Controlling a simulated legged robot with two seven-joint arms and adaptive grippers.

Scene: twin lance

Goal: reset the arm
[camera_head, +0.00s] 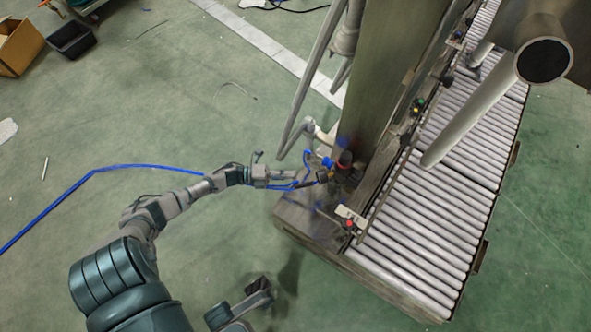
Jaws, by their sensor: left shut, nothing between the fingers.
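My left arm comes in from the lower left and stretches toward the metal machine at the end of the roller conveyor (425,235). My left gripper (290,178) is at the arm's far end, close to the blue tubes and fittings (313,165) on the machine's side. It is shut, and I see nothing held in it. Whether it touches the fittings I cannot tell.
A metal column (385,70) and a thick pipe (485,110) rise by the conveyor. A blue hose (80,185) runs across the green floor to the left. A cardboard box (18,45) and a black bin (72,39) stand at the far left. The left floor is mostly clear.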

